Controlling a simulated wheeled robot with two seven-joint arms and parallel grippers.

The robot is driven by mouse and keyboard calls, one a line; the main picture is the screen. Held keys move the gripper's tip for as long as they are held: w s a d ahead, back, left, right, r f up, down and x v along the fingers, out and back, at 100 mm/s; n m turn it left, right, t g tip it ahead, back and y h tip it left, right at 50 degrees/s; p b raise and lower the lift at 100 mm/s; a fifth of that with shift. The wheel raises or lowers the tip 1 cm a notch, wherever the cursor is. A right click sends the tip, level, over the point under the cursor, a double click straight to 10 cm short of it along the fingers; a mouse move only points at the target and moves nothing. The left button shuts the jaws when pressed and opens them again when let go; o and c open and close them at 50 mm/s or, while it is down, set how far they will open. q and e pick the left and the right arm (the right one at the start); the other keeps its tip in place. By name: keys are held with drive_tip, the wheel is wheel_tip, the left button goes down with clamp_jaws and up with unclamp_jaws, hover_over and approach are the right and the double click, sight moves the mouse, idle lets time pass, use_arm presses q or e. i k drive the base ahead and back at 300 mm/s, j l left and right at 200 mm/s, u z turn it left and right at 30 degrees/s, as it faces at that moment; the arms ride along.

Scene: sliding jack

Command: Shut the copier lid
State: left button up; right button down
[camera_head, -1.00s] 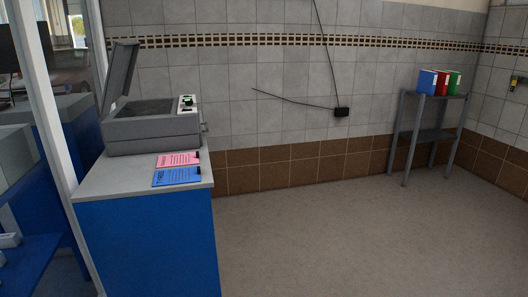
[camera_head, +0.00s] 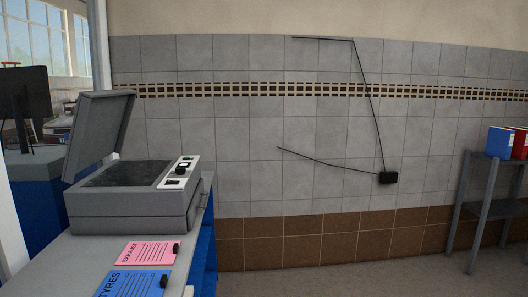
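The grey copier (camera_head: 135,205) stands on the light grey top of a blue counter at the left. The dark glass bed (camera_head: 128,174) is uncovered. A control panel with buttons (camera_head: 180,172) runs along the copier's right side. Neither of my grippers shows in the head view.
A pink sheet (camera_head: 146,253) and a blue sheet (camera_head: 135,283) lie on the counter top (camera_head: 60,262) in front of the copier. A grey shelf (camera_head: 487,203) with binders stands at the right wall. The floor (camera_head: 340,280) between them is clear.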

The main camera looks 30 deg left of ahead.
sight(101, 118)
drive_tip(key=i+u, duration=0.15)
drive_tip(key=i, duration=0.45)
drive_tip(key=i+l+u, duration=0.15)
drive_tip(key=i, duration=0.4)
drive_tip(key=i+l+u, duration=0.2)
drive_tip(key=i, duration=0.35)
drive_tip(key=i+j+u, duration=0.1)
drive_tip(key=i+u, duration=0.3)
drive_tip(key=i, duration=0.2)
drive_tip(key=i+u, duration=0.4)
drive_tip(key=i, duration=0.15)
drive_tip(key=u, duration=2.2)
drive_tip(key=l, duration=0.15)
